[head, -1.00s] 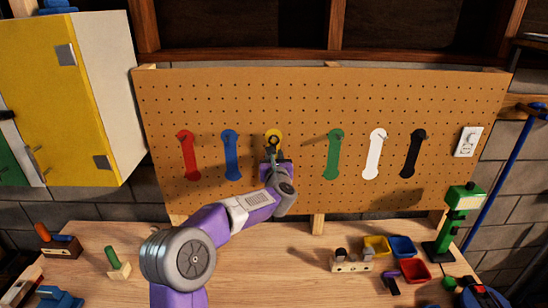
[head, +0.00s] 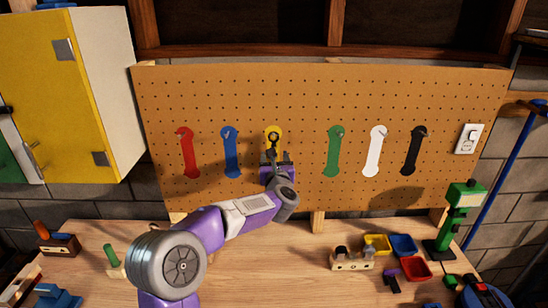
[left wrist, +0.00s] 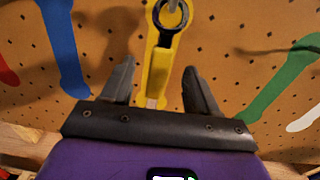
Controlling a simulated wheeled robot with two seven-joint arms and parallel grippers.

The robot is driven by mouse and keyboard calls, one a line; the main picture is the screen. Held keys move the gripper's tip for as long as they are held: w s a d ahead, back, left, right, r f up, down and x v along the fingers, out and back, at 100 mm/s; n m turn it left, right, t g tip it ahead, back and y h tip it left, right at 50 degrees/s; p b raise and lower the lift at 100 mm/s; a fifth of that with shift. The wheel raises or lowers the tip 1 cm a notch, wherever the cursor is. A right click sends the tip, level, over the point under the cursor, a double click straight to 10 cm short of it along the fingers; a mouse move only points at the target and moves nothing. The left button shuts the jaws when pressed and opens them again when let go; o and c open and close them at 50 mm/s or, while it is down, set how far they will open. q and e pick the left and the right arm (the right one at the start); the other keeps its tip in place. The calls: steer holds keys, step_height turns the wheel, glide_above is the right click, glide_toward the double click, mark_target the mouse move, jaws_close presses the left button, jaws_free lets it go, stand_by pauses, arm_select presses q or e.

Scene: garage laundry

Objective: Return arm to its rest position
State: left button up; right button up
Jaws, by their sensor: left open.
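My left gripper (head: 275,157) is in front of the pegboard (head: 300,95), just below the top of the yellow tool silhouette (head: 274,130). In the left wrist view its two dark fingers stand wide apart with nothing pinched between them (left wrist: 160,72). The lower part of the silhouette shows between the fingers. My gripper hides most of it in the head view. My right gripper is not in view.
Red (head: 188,155), blue (head: 231,155), green (head: 334,155), white (head: 374,155) and black (head: 413,155) silhouettes flank the gripper. A yellow cabinet (head: 70,90) stands left. Small bins (head: 403,246) and a green device (head: 455,215) are at right. The workbench (head: 270,270) middle is mostly clear.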

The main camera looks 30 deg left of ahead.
arm_select(q)
steer(key=shift+b+v, duration=0.4)
steer(key=shift+v, duration=1.8)
